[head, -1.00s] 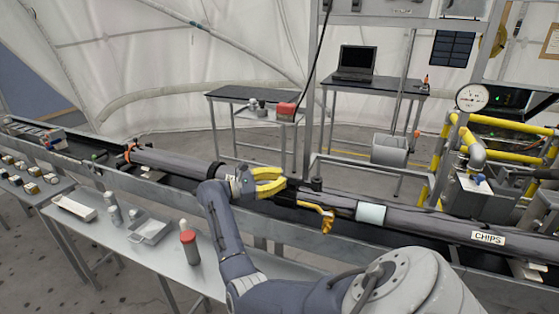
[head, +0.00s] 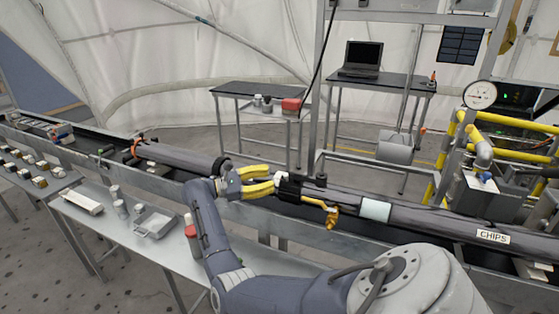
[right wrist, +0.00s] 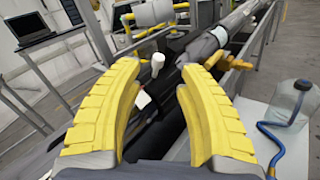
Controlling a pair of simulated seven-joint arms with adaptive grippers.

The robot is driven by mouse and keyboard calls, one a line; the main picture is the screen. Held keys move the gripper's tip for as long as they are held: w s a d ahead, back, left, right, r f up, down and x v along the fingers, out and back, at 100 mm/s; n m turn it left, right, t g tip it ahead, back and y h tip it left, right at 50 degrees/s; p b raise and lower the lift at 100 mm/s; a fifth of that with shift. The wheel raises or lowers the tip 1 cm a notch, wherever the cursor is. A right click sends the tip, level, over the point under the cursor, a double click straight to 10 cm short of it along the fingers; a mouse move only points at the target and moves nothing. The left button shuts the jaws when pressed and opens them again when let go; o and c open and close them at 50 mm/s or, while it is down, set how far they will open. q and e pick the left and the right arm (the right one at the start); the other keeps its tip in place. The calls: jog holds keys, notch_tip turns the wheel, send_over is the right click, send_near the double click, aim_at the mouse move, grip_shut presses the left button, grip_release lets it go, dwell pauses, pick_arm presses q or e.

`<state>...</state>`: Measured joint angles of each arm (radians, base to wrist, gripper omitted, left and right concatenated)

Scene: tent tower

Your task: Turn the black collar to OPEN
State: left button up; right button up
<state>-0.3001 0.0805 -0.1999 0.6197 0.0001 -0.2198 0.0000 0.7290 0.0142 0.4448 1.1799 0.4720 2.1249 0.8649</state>
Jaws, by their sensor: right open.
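My right gripper (head: 272,181), with yellow fingers, is open and empty. It is beside the left end of the long grey tube (head: 425,218), where a dark collar-like section (head: 291,188) sits. A small white piece is at its fingertips. In the right wrist view the two open fingers (right wrist: 160,72) frame a dark part (right wrist: 192,82), with a white knob (right wrist: 157,62) and a white tag (right wrist: 142,99) between them. I cannot read any OPEN marking. My left gripper is not in view.
Another grey tube (head: 185,158) with a dark ring at its end lies left of my gripper. A side table (head: 180,240) in front holds a tray and bottles. A pressure gauge (head: 480,95) and yellow pipes stand right. A clear bottle (right wrist: 292,103) shows in the wrist view.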

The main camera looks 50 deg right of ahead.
jog(key=shift+v, duration=2.8)
